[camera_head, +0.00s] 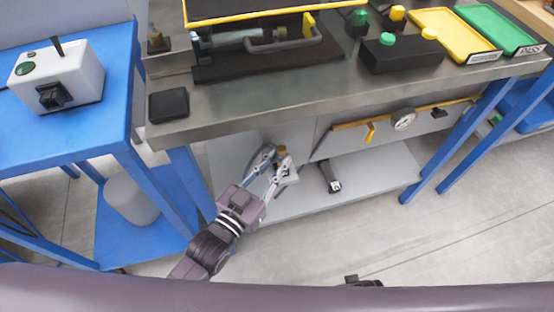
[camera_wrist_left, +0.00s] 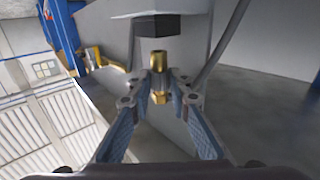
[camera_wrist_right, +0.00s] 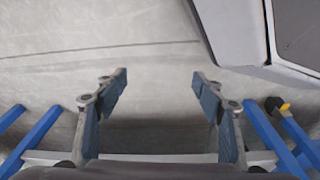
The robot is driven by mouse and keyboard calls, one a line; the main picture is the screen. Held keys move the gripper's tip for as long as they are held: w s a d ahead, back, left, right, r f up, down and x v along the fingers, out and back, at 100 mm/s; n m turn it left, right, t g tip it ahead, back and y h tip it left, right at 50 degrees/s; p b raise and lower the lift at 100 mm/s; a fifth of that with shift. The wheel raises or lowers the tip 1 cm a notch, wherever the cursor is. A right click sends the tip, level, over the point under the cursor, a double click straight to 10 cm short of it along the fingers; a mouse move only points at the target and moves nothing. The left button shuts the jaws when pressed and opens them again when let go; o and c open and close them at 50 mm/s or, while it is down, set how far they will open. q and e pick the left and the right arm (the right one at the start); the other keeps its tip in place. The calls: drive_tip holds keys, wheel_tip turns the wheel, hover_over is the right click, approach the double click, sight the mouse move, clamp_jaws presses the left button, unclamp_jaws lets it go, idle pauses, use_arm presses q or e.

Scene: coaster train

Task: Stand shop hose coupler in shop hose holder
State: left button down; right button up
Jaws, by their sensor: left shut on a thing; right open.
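A brass coupler (camera_wrist_left: 159,62) is between the fingertips of my left gripper (camera_wrist_left: 160,90), which is shut on it. In the head view, my left gripper (camera_head: 272,160) is below the front edge of the workbench, with the brass coupler (camera_head: 281,151) at its tips. In the left wrist view, a dark angular block (camera_wrist_left: 155,24) shows just past the coupler's end; I cannot tell whether it is the hose holder. I cannot clearly identify the holder in any view. My right gripper (camera_wrist_right: 160,82) is open and empty above bare floor.
The steel workbench (camera_head: 230,117) carries a black pad (camera_head: 168,105), a button box (camera_head: 401,54) and yellow and green trays (camera_head: 490,25). A lower shelf (camera_head: 375,180) holds a small dark tool (camera_head: 331,177). A gauge (camera_head: 404,120) is on the panel. Blue legs flank the space.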

drive_tip(key=shift+w+r, duration=0.1)
drive_tip(key=shift+w, duration=0.05)
use_arm(q)
drive_tip(key=shift+f, duration=0.15)
use_arm(e)
drive_tip(key=shift+w+a+r, duration=0.15)
drive_tip(key=shift+w+r, duration=0.25)
use_arm(q)
drive_tip(key=shift+f+b, duration=0.35)
drive_tip(key=shift+f, duration=0.15)
use_arm(e)
drive_tip(key=shift+w+r, duration=0.3)
drive_tip(key=shift+r, duration=0.4)
use_arm(q)
drive_tip(key=shift+f, duration=0.15)
use_arm(e)
drive_tip(key=shift+r, duration=0.1)
use_arm(q)
drive_tip(key=shift+f, duration=0.3)
use_arm(e)
drive_tip(key=shift+w+r, duration=0.5)
drive_tip(key=shift+r, duration=0.1)
use_arm(q)
drive_tip(key=shift+f+b, duration=0.1)
drive_tip(key=shift+b, duration=0.2)
use_arm(e)
drive_tip(key=shift+r, duration=0.15)
